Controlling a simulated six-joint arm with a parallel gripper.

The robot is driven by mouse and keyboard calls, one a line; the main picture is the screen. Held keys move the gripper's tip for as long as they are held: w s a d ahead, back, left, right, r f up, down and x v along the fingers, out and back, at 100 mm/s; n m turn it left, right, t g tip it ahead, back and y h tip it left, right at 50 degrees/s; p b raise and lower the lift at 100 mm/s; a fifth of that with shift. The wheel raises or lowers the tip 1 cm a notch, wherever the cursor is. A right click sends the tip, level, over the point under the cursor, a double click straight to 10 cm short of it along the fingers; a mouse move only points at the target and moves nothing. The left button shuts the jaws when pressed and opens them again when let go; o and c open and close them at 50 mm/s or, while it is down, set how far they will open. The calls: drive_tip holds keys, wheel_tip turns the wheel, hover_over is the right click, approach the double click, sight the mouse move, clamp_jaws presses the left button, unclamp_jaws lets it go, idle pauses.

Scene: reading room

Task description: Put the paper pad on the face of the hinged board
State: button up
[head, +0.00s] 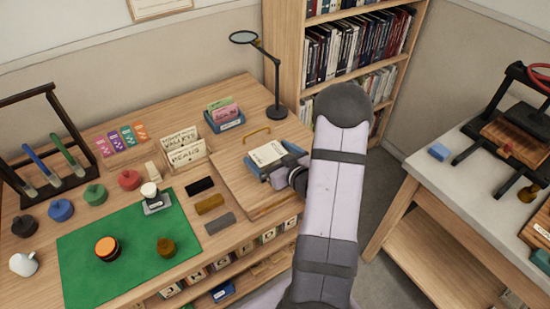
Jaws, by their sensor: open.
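The paper pad (267,153) is a small white block with faint dark print. It shows in the head view over the hinged board (232,173), a flat light-wood panel with a yellow handle (256,135) at its far edge. The board lies flat on the wooden table. My gripper (272,161) is open at the pad, with blue-grey finger parts beside the pad's near and right sides. The pad appears to rest on the board's face, but its underside is hidden. My arm covers the board's right part.
A black lamp (277,85) and a blue tray of cards (224,117) stand behind the board. Lettered cards (183,149) stand left of it. Dark, brown and grey blocks (209,204) lie along its left side. A green mat (130,262) lies front left.

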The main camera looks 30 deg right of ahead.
drive_tip(key=v, duration=1)
drive_tip(key=shift+s+r+p, duration=0.4)
drive_tip(key=shift+s+p, duration=0.25)
drive_tip(key=shift+s, duration=0.35)
drive_tip(key=shift+w, duration=0.1)
